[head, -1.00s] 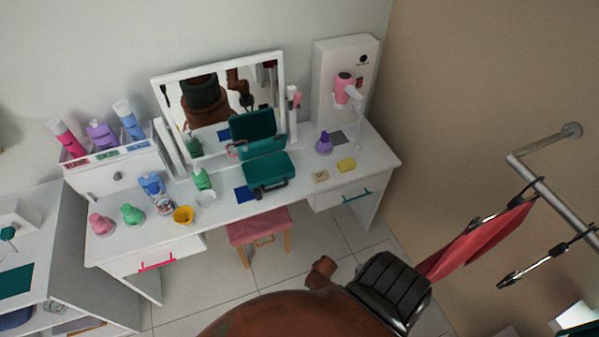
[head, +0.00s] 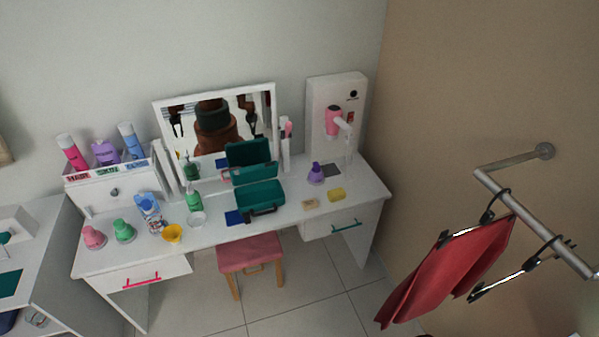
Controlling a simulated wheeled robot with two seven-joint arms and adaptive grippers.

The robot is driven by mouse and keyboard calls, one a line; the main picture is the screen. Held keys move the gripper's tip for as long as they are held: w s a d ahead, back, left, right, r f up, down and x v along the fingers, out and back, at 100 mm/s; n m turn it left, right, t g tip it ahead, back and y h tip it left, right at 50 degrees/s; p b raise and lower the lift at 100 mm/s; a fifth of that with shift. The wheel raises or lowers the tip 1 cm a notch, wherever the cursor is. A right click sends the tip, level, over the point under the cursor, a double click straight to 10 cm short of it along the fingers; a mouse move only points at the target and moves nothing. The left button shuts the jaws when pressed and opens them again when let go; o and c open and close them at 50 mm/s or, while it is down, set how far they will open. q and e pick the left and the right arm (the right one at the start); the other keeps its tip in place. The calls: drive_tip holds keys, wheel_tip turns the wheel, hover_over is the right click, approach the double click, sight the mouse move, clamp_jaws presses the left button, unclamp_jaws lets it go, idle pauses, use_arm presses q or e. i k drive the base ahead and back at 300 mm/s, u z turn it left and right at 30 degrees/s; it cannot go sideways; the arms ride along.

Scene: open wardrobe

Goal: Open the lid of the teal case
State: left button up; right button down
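The teal case (head: 260,198) sits on the white vanity table, in front of the mirror, with its dark handle toward the front edge. A teal panel (head: 252,173) stands up at its back and covers part of the mirror's lower frame. It looks like the lid, raised and leaning toward the mirror. The view is too small to tell its exact angle. A teal reflection shows in the mirror above it. Neither of my grippers is in the head view, and nothing of mine touches the case.
A pink stool (head: 250,253) stands below. A red garment (head: 450,270) hangs from a rail at right. Floor between is clear.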

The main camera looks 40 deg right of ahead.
sight(247, 175)
drive_tip(key=z, duration=0.75)
drive_tip(key=i, duration=0.4)
drive_tip(key=z, duration=0.05)
